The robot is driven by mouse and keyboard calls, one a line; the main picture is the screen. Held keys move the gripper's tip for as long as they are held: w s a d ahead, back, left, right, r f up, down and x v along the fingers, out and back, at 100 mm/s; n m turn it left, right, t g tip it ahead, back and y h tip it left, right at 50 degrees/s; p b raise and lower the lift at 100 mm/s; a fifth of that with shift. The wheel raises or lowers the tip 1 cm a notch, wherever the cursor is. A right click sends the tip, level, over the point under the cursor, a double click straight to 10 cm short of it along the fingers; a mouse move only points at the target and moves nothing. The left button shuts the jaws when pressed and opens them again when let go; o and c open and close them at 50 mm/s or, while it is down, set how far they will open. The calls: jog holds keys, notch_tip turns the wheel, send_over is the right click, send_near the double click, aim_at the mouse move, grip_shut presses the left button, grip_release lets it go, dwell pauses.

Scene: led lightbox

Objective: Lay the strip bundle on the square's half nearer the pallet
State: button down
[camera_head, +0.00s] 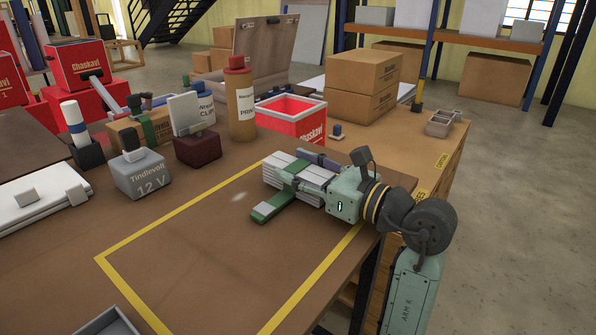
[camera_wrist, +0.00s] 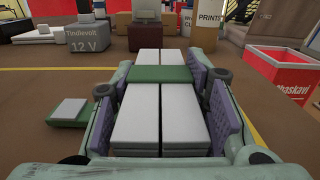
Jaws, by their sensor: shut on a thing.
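The strip bundle (camera_head: 284,164) is several pale grey-white strips with a green band around them. My gripper (camera_head: 308,173) is shut on it; in the wrist view the purple pads of my gripper (camera_wrist: 160,88) press both sides of the bundle (camera_wrist: 136,125). The bundle lies roughly level, low over the far right part of the yellow-outlined square (camera_head: 178,208) on the brown table. I cannot tell whether it touches the table. A green piece with a pale end (camera_head: 272,206) shows beside the bundle, also in the wrist view (camera_wrist: 68,112). I cannot make out a pallet for certain.
A grey 12 V block (camera_head: 140,175), a dark red clip holder (camera_head: 197,150), a brown bottle (camera_head: 240,105) and a red open box (camera_head: 290,118) stand beyond the square. Cardboard boxes (camera_head: 362,85) stand behind. The square's near left part is clear.

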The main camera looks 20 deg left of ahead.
aim_at(328, 182)
jog(key=c, duration=0.9)
grip_release()
jog(key=shift+s+a+f, duration=0.15)
jog(key=shift+f, duration=0.65)
jog(key=shift+c, duration=0.2)
jog(key=shift+r+p, duration=0.45)
jog(key=shift+r, duration=0.1)
jog(key=v, duration=0.3)
jog(key=b+v, duration=0.1)
jog(key=v, duration=0.7)
jog(key=shift+w+r, duration=0.3)
jog(key=shift+s+d+r, duration=0.1)
jog(key=shift+s+d, duration=0.15)
jog(key=shift+d, duration=0.4)
jog(key=shift+a, duration=0.1)
